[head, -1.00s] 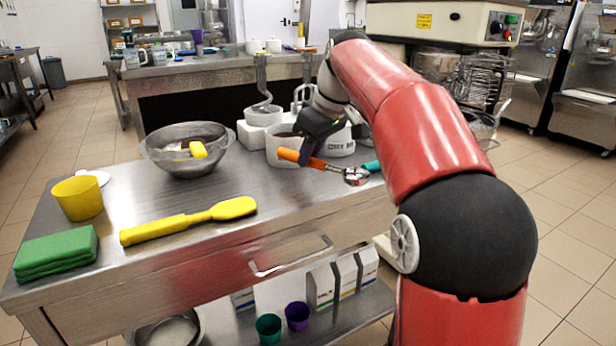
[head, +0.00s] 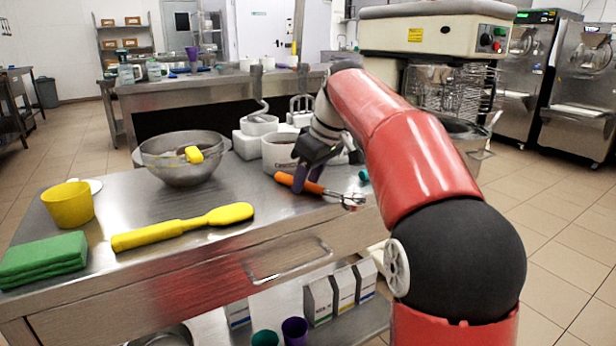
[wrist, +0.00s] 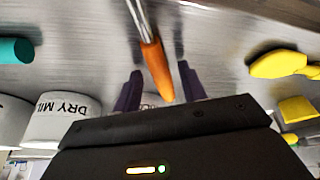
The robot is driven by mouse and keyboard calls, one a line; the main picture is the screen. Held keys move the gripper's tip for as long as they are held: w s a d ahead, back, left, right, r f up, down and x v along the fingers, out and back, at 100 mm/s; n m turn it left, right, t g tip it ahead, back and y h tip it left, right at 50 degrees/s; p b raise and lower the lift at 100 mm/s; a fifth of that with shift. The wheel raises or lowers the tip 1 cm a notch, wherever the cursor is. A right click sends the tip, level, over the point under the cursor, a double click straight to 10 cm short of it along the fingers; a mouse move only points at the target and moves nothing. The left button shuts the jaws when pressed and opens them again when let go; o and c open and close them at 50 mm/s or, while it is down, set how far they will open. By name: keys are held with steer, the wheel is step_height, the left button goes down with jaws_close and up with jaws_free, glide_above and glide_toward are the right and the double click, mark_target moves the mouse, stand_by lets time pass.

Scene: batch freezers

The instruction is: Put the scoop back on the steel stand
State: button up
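The scoop (head: 308,187) has an orange handle and a metal head. It is low over the right part of the steel tabletop (head: 215,262). Whether it rests there is hard to tell. My gripper (head: 307,180) points down over the handle. In the wrist view, the handle (wrist: 157,70) runs between the two purple fingers of my gripper (wrist: 160,78). The fingers stand apart, with a gap showing on the handle's right. No separate stand can be made out.
A steel bowl (head: 178,172) and white tubs (head: 279,152) stand behind. A yellow spatula (head: 185,228), yellow cup (head: 70,205) and green cloth stack (head: 45,262) lie to the left. A teal object (head: 363,175) is right of my gripper.

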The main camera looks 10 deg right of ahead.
mark_target(327, 191)
steer(key=shift+r, duration=0.35)
steer(key=p+v, duration=0.3)
steer(key=v, duration=0.9)
steer(key=s+a+f+m+t+h, duration=0.2)
steer(key=s+f+m, duration=0.6)
steer(key=s+f, duration=1.6)
steer(key=shift+s+h, duration=0.4)
steer(key=shift+s, duration=0.75)
